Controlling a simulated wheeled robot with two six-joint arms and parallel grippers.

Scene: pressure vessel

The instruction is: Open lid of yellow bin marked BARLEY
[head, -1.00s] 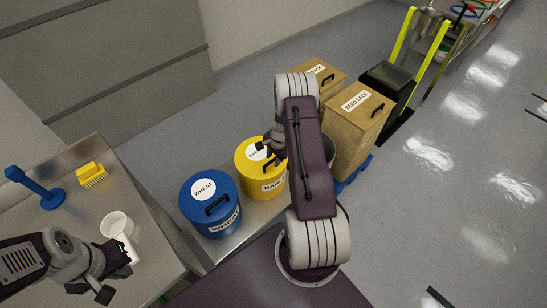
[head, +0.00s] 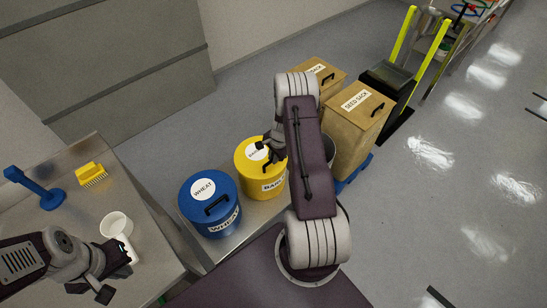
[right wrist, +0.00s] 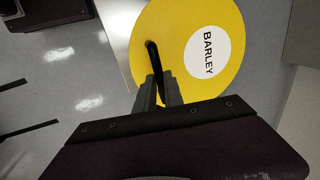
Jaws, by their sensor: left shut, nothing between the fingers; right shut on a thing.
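The yellow BARLEY bin (head: 252,178) stands on a low metal bench, its lid (head: 244,152) on top with a round white label. In the right wrist view the yellow lid (right wrist: 175,30) fills the upper middle, with its label (right wrist: 207,57) and a dark bar handle (right wrist: 153,58). My right gripper (right wrist: 158,78) is shut on the handle's near end. In the head view my right gripper (head: 272,152) is over the lid, and my arm hides its right part. My left gripper (head: 117,276) is at lower left over a metal table, its fingers near a white scoop.
A blue WHEAT bin (head: 210,205) stands left of the yellow bin. Seed sack boxes (head: 350,135) stand to the right, partly behind my right arm. The metal table (head: 75,225) holds a white scoop (head: 117,225), a yellow brush (head: 92,174) and a blue tool (head: 48,198).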

